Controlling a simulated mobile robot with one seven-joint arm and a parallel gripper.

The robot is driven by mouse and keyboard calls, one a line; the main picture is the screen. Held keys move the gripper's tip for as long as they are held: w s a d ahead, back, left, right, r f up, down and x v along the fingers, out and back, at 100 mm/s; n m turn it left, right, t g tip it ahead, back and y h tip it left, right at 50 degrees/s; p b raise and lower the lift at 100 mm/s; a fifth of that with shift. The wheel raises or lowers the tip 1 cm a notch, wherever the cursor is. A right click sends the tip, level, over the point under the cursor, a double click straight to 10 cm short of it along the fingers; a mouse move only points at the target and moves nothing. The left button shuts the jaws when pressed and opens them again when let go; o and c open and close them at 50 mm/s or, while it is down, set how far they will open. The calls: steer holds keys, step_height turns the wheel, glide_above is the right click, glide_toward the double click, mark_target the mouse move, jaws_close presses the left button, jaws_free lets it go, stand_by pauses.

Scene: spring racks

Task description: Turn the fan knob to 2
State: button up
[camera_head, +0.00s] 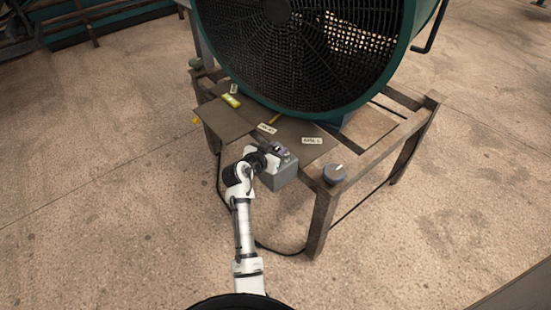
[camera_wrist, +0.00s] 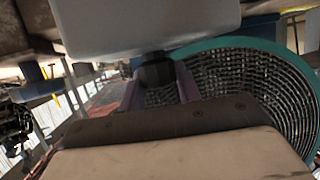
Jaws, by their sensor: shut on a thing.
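My gripper (camera_head: 280,153) reaches the grey control box (camera_head: 281,177) on the near edge of the fan's table. In the wrist view, which looks upside down, the pale box (camera_wrist: 150,25) fills the top. A small dark knob (camera_wrist: 155,70) sticks out of it between my two fingers, which are shut on it. The knob's pointer and any numbers are hidden or too small to read. The big fan (camera_head: 300,45) with a teal rim stands behind the box; its mesh also shows in the wrist view (camera_wrist: 240,88).
A round grey dial (camera_head: 334,174) with a white mark sits on the table's near corner, right of the box. Small labels (camera_head: 312,140) and a yellow item (camera_head: 231,100) lie on the tabletop (camera_head: 222,118). A dark cable (camera_head: 278,251) hangs below. The surrounding floor is open.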

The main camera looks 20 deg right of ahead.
steer(key=m+g+h+b, duration=0.1)
steer(key=b, duration=0.1)
steer(key=m+g+h+b, duration=0.1)
steer(key=m+g+b, duration=0.1)
steer(key=b, duration=0.1)
steer(key=shift+a+f+m+g, duration=0.1)
steer(key=shift+f+m+g, duration=0.2)
steer(key=m+g+b, duration=0.2)
steer(key=g, duration=0.1)
steer(key=shift+r+h+b, duration=0.15)
steer(key=shift+h+b, duration=0.15)
steer(key=shift+b, duration=0.05)
steer(key=shift+m, duration=0.4)
steer(key=o, duration=1)
steer(key=shift+c, duration=0.2)
steer(key=shift+r, duration=0.1)
steer(key=b+v, duration=0.1)
steer(key=v, duration=1.2)
steer(key=shift+a, duration=0.4)
steer(key=shift+r, duration=0.1)
